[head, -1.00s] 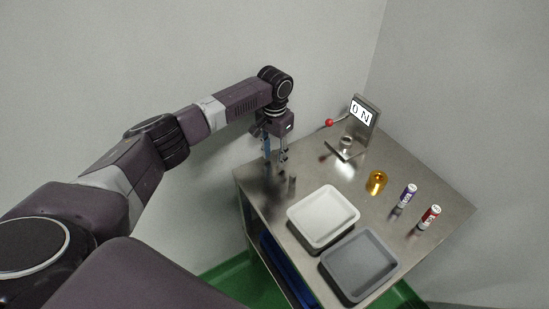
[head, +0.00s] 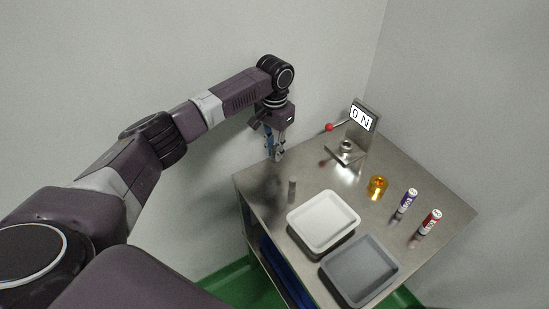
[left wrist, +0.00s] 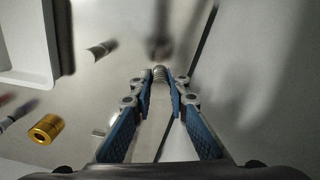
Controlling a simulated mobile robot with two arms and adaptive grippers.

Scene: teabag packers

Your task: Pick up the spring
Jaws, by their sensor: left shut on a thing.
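My left gripper (head: 277,156) is over the back left part of the metal table. In the left wrist view, the left gripper's fingertips (left wrist: 160,82) have closed around a small coiled metal spring (left wrist: 160,73), whose coils show between the tips. In the head view the spring is too small to tell from the fingers. My right gripper is not in view.
The metal table (head: 400,240) holds a white tray (head: 323,218), a grey tray (head: 360,268), a small grey cylinder (head: 292,188), a gold cylinder (head: 377,187), and purple (head: 408,200) and red (head: 430,221) batteries. A stand with a sign (head: 361,118) and red-knobbed lever is at the back. A wall is behind.

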